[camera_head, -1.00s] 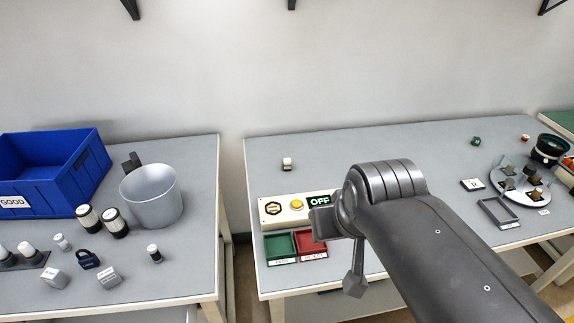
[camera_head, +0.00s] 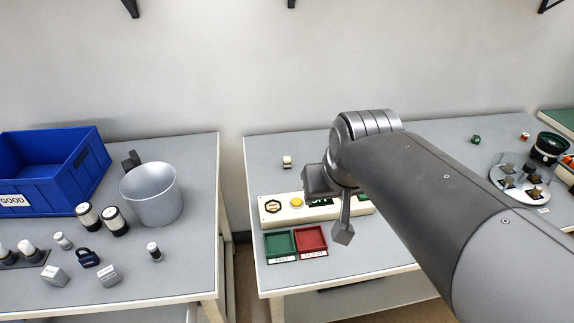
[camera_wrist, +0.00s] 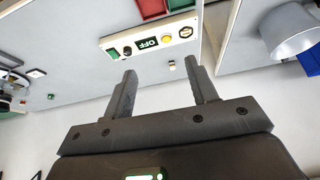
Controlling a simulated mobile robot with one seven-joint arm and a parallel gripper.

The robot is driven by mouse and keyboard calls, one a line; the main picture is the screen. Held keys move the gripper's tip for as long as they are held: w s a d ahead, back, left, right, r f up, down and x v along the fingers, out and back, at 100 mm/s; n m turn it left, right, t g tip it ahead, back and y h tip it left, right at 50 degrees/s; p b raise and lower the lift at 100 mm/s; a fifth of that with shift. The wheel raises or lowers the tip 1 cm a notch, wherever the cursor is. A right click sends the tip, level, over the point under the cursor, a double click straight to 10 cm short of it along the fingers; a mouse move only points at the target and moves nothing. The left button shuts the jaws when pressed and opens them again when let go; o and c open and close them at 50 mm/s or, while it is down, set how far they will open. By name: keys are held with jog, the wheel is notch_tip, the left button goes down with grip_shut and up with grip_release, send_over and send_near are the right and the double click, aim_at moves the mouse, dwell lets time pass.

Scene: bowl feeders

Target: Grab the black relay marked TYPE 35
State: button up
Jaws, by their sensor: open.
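My gripper (camera_wrist: 161,69) is open and empty in the wrist view, its two fingers apart above the right table. In the head view it hangs over the control panel. No marking TYPE 35 can be read in any frame. A small dark-edged block with a white top (camera_wrist: 36,73) lies at the left in the wrist view, apart from my fingers; its print is too small to read, so I cannot tell whether it is the relay.
A control panel (camera_head: 273,206) with a yellow button, and green (camera_head: 279,244) and red (camera_head: 310,239) trays, lie below my gripper. A small white-topped item (camera_head: 287,162) stands behind. A round metal plate (camera_head: 518,196) is at right. The left table holds a blue bin (camera_head: 60,195) and metal bucket (camera_head: 165,207).

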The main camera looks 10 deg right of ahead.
jog(key=w, duration=1.2)
send_over(287, 158)
jog(key=s+a, duration=0.1)
jog(key=s, duration=0.3)
notch_tip(287, 158, down, 20)
jog(key=shift+m+g, duration=0.3)
jog(key=shift+g, duration=0.1)
jog(key=x, duration=0.6)
jog(key=shift+d+x, duration=0.25)
jog(key=shift+x, duration=1.05)
jog(key=shift+d+x, duration=0.25)
jog(key=shift+x, duration=1.1)
jog(key=shift+s, duration=0.2)
jog(key=shift+c, duration=0.3)
jog(key=c, duration=1)
